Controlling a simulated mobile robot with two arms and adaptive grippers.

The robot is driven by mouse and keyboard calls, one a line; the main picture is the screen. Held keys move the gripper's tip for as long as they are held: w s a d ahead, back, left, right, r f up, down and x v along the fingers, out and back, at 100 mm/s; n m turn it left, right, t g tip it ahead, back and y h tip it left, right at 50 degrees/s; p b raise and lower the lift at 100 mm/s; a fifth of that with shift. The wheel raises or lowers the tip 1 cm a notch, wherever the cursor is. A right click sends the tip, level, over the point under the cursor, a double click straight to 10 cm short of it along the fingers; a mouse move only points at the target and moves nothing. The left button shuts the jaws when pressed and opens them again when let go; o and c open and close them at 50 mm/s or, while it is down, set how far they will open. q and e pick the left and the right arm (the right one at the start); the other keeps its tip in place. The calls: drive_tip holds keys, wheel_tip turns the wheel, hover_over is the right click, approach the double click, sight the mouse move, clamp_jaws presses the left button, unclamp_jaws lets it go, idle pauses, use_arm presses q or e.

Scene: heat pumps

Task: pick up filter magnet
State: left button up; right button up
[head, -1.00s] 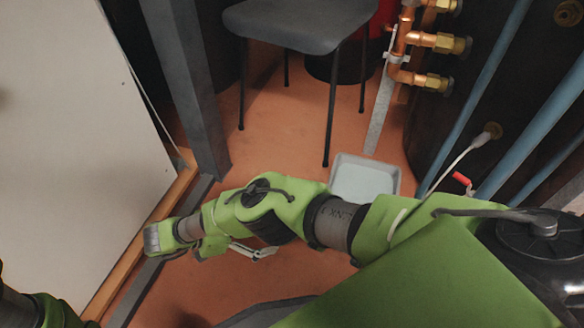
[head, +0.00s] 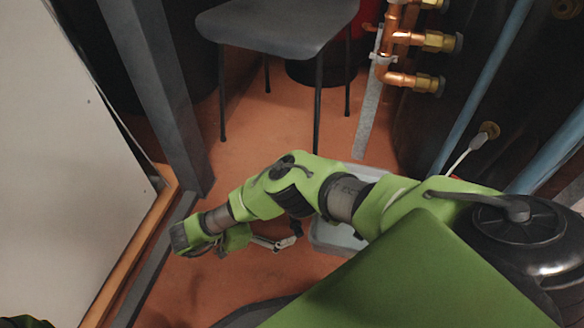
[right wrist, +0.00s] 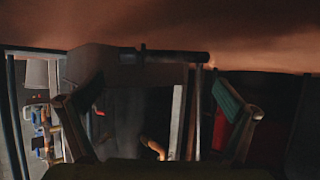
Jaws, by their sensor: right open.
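I cannot make out the filter magnet in either view. My right gripper (head: 286,243) hangs below the green right arm in the head view, beside the left edge of a grey tray (head: 332,236) on the floor. In the right wrist view its two fingers (right wrist: 158,105) stand wide apart, with nothing held between them. The arm hides much of the tray, and I cannot see what lies in it. Only a green bit of my left arm shows at the lower left corner of the head view; its gripper is out of frame.
A dark chair (head: 276,22) stands at the back on the orange floor (head: 262,130). Copper pipes with brass fittings (head: 428,41) are at the upper right, near blue pipes (head: 485,85). A white panel (head: 60,150) and grey post (head: 155,85) bound the left.

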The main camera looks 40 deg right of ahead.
sight(289, 223)
drive_tip(key=b+x, duration=0.2)
drive_tip(key=x, duration=0.2)
drive_tip(key=shift+a+f, duration=0.1)
drive_tip(key=shift+f, duration=0.05)
drive_tip(key=shift+s+d+b, duration=0.1)
drive_tip(key=shift+d+b, duration=0.15)
drive_tip(key=shift+b, duration=0.05)
clamp_jaws()
